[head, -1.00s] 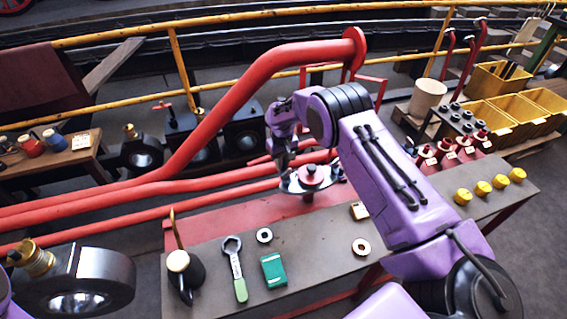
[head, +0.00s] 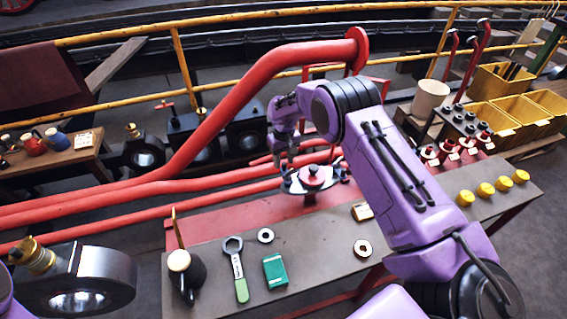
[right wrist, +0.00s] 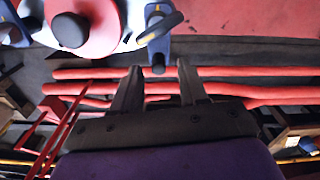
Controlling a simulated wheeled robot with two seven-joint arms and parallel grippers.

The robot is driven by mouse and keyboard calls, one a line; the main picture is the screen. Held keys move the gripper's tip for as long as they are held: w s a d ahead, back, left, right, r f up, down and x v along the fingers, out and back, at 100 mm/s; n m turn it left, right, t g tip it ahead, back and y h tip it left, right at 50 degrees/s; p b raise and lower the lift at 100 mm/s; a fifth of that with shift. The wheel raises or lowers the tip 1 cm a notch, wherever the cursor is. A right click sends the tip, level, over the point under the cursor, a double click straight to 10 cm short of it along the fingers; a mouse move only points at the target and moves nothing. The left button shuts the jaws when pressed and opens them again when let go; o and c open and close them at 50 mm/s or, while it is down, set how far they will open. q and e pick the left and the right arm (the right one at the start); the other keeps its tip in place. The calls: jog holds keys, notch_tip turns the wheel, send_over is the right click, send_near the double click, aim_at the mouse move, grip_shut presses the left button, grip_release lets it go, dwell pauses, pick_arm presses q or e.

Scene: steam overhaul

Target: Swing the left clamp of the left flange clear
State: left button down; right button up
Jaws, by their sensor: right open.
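The flange (head: 312,177) is a pale plate with a red cap on a red stand at the back of the bench. It shows close up in the right wrist view (right wrist: 100,40). A blue clamp with a yellow-striped lever (right wrist: 158,42) stands at its rim there, and another blue clamp (right wrist: 14,22) is at the far side. My right gripper (head: 287,158) is over the flange's left side. In the right wrist view its two fingers (right wrist: 158,84) are apart and empty, with the blue clamp just beyond their tips. My left gripper is not in view.
Red pipes (head: 150,188) run behind the bench. An oil can (head: 182,270), a ring spanner (head: 237,268), a green box (head: 274,270) and washers (head: 361,248) lie on the bench top (head: 315,250). Yellow caps (head: 486,190) and red-topped parts (head: 447,152) stand at right.

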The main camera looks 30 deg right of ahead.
aim_at(283, 164)
notch_tip(283, 164, up, 9)
jog(key=shift+f, duration=0.2)
dwell(0.4)
